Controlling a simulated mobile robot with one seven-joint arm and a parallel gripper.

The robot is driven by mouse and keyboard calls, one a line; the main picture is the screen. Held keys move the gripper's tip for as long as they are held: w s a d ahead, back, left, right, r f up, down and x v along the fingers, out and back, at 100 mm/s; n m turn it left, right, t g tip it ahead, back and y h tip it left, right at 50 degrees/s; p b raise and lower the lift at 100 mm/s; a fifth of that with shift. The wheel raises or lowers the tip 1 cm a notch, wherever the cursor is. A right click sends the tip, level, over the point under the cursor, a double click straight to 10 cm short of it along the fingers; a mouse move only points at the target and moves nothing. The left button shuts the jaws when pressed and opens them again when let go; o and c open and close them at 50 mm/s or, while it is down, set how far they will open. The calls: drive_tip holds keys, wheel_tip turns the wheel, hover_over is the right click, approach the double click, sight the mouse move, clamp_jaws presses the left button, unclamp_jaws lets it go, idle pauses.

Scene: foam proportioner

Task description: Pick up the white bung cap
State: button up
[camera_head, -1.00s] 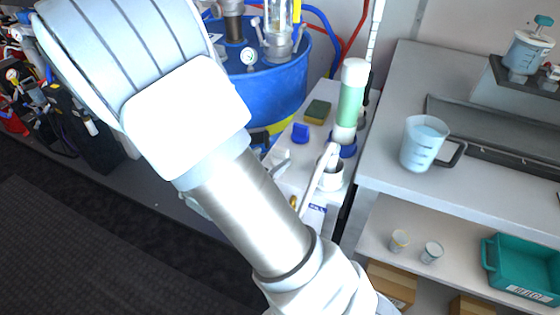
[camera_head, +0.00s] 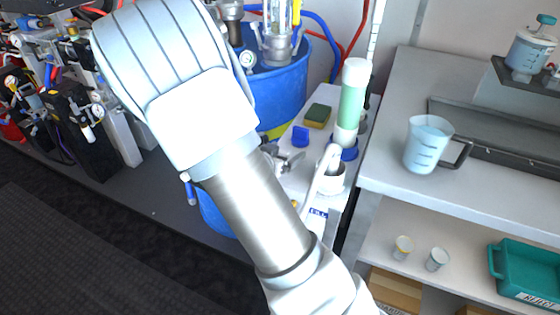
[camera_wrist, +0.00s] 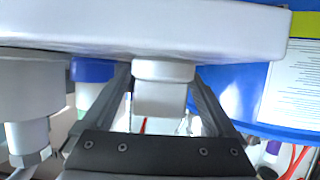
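The white bung cap (camera_wrist: 163,95) shows in the wrist view as a small white block with a wider round rim against a white surface. That view looks upside down, so the cap appears to hang. My gripper (camera_wrist: 161,80) has its two dark fingers either side of the cap, with narrow gaps visible. It looks open, and the cap does not look lifted. In the head view, grey metallic parts that seem to be my gripper's fingers (camera_head: 288,160) show over the white counter. My arm hides most of the gripper, and I cannot make out the cap there.
A blue drum (camera_head: 280,95) is behind. A jug (camera_head: 425,145) stands on the bench at right.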

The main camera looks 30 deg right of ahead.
drive_tip(key=c, duration=1.4)
